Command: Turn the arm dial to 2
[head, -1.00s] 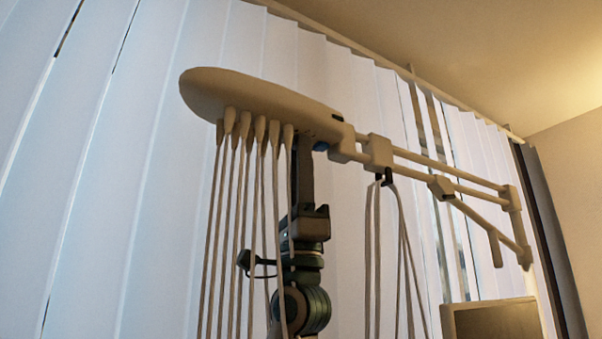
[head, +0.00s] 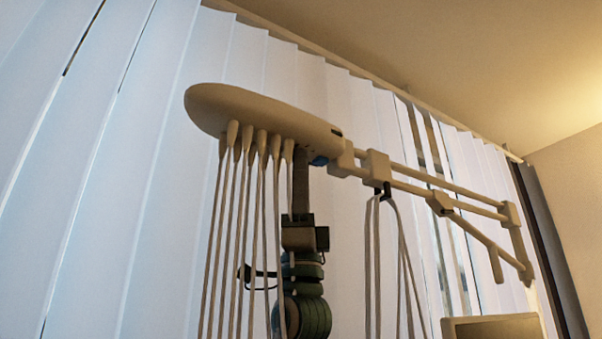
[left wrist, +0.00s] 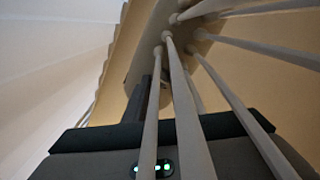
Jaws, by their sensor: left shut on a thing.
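The arm dial (head: 319,160) shows as a small blue part under the right end of the pale, long arm head (head: 255,108); most of it is hidden. My left gripper (head: 303,156) reaches straight up from below, its fingertips against the underside at the dial. It is shut on the dial, though the contact itself is hard to see. In the left wrist view, a dark finger (left wrist: 148,100) runs up to the arm head's underside (left wrist: 146,58), partly behind cables. The dial's setting cannot be read. My right gripper is not in view.
Several pale cables (head: 232,215) hang from the arm head, close left of my gripper and crossing my wrist camera's view. More cables (head: 375,250) loop from the jointed support arm (head: 430,180). A monitor (head: 490,328) stands lower right. Vertical blinds (head: 130,200) are behind.

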